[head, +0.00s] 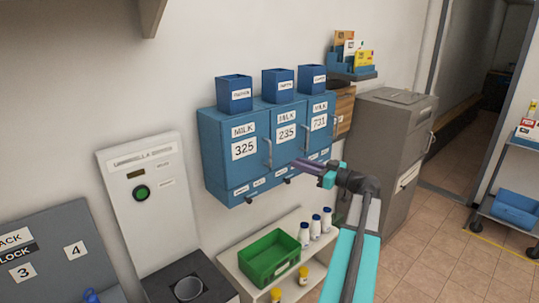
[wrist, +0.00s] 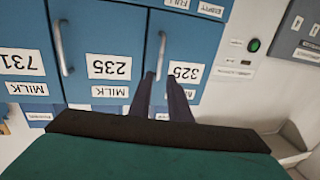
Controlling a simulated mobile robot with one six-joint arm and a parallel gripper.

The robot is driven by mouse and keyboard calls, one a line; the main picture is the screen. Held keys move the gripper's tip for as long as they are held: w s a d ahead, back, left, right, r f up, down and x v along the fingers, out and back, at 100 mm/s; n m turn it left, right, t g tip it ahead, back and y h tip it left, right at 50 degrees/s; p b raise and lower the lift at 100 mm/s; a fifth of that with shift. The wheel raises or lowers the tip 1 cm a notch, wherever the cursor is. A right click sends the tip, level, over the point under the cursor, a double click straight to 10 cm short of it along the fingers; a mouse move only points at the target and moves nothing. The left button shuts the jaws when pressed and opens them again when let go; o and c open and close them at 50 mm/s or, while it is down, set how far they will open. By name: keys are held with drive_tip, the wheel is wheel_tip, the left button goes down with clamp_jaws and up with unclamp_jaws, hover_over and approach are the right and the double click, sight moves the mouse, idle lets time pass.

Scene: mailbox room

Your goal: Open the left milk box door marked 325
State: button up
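The blue milk box door marked 325 (head: 243,165) is the leftmost of three and is shut. It also shows, upside down, in the wrist view (wrist: 187,48). Its grey upright handle (head: 268,153) is on its right edge; in the wrist view the handle (wrist: 162,48) rises just beyond my fingertips. My gripper (head: 296,164) is in front of the boxes, a little to the right of the handle in the head view. In the wrist view my dark fingers (wrist: 161,78) are apart with nothing visibly held between them. Whether they touch the handle, I cannot tell.
Doors 235 (head: 287,136) and 731 (head: 319,124) stand to the right, both shut. Blue bins (head: 234,97) stand on top. Below is a shelf with a green crate (head: 268,262) and white bottles (head: 304,235). A white panel (head: 150,200) with a green button is at left.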

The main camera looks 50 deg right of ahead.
sight(270, 164)
drive_tip(key=w+p, duration=0.1)
drive_tip(key=w, duration=0.3)
drive_tip(key=w+a+p, duration=0.1)
drive_tip(key=w, duration=0.4)
drive_tip(key=w+p, duration=0.1)
drive_tip(key=w, duration=0.3)
drive_tip(key=shift+w+a, duration=0.35)
drive_tip(key=shift+a, duration=0.05)
drive_tip(key=shift+c, duration=0.3)
clamp_jaws()
